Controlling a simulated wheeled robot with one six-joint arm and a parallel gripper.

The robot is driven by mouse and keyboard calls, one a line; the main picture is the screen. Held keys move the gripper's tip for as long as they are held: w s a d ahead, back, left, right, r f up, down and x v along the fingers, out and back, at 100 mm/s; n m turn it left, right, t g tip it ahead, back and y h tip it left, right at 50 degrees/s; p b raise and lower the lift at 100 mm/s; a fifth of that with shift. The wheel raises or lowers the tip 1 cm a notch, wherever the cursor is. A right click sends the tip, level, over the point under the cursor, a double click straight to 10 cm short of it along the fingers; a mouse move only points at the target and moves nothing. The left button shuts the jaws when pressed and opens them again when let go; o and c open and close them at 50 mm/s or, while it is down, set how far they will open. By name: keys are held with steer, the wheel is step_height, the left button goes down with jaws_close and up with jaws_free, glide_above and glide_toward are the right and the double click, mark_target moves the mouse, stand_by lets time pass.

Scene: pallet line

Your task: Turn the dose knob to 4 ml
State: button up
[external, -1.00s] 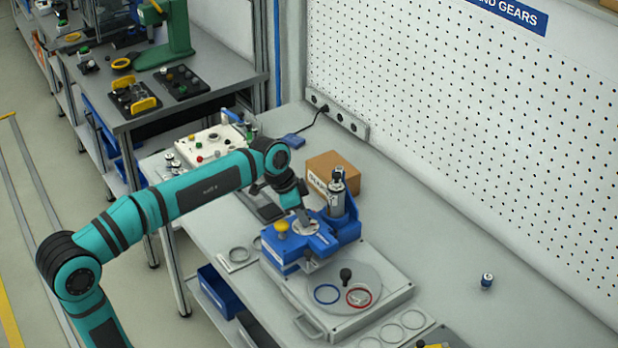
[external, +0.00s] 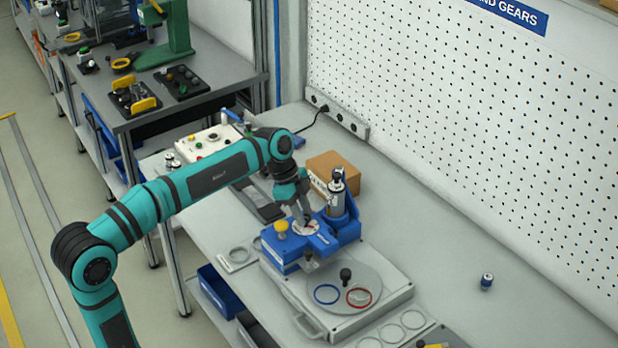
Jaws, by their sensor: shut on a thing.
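The blue dosing device (external: 281,254) stands on the bench, with a silver cylinder (external: 337,202) upright at its back right and a yellow knob (external: 281,226) on its left. A white round dial (external: 306,228) lies on its top. My gripper (external: 305,221) points down at the dial and is shut on the dose knob, which is mostly hidden by the fingers. The dial's marks are too small to read, so the setting cannot be told.
A cardboard box (external: 326,166) stands close behind the device. In front is a grey base plate (external: 390,293) with a round disc, a blue ring (external: 326,294) and a red ring (external: 359,297). A small canister (external: 487,281) stands on clear bench at right.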

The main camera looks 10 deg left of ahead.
stand_by(0.3)
steer(key=o, duration=1)
steer(key=v, duration=1.7)
steer(key=shift+w+a+r, duration=0.1)
steer(key=shift+a, duration=0.05)
